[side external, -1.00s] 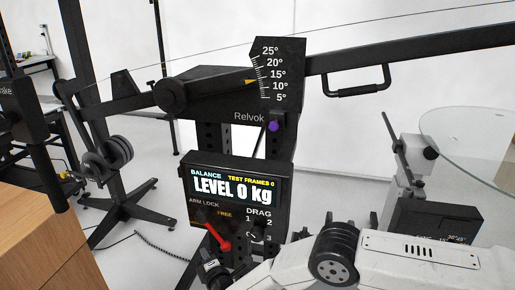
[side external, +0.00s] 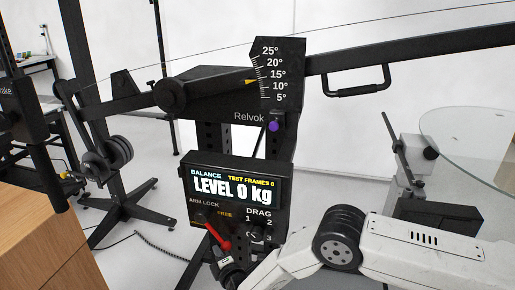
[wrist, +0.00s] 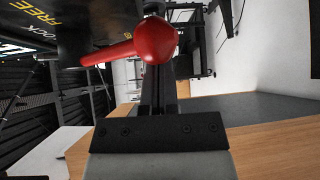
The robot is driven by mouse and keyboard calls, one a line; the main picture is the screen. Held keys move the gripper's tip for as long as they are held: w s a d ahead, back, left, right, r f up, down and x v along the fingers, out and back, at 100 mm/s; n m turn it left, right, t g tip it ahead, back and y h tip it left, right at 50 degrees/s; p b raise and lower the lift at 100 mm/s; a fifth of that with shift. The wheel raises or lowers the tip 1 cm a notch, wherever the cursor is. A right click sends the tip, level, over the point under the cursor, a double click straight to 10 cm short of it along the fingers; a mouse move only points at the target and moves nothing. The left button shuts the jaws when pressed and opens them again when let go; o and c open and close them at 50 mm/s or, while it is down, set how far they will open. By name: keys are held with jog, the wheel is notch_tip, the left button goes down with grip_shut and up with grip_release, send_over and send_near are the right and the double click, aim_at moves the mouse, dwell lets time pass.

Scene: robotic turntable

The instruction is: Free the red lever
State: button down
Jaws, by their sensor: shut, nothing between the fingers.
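The red lever (side external: 219,234) sits on the ARM LOCK part of the black control box (side external: 284,200). It slants down to the right, below the FREE label. In the wrist view its round red knob (wrist: 157,38) and tapered shaft (wrist: 108,53) look large and close. My gripper (wrist: 158,95) is shut and empty. The knob covers part of its dark fingers in the wrist view. In the side view my gripper (side external: 226,266) is just below the knob; I cannot tell whether they touch.
A DRAG dial (side external: 257,235) is right of the lever. The box's screen (side external: 234,189) reads "LEVEL 0 kg". A long black beam (side external: 420,50) with a handle crosses above. A wooden block (side external: 40,245) stands at the left, and a glass table (side external: 470,140) at the right.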

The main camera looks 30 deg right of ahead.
jog(key=shift+s+d+r+n+g+h, duration=0.3)
jog(key=shift+s+d+r+n+g, duration=0.15)
jog(key=shift+d+n+g, duration=0.05)
dwell(0.7)
jog(key=shift+s+d+r+n+g, duration=0.2)
jog(key=shift+r+n+g, duration=0.05)
jog(key=shift+n+g, duration=0.05)
jog(key=shift+s+d+r+n+g, duration=0.5)
jog(key=shift+r+g, duration=0.1)
jog(key=shift+r, duration=0.1)
jog(key=shift+s+d+r, duration=0.2)
jog(key=shift+r, duration=0.35)
jog(key=shift+s+d+r, duration=0.25)
jog(key=shift+r, duration=0.25)
jog(key=shift+s+d+r, duration=0.2)
jog(key=shift+r, duration=0.35)
jog(key=shift+a+f, duration=1.35)
jog(key=shift+a, duration=0.3)
jog(key=a+r+v, duration=0.1)
jog(key=v, duration=0.8)
jog(key=shift+w+r, duration=0.2)
jog(key=shift+r, duration=0.2)
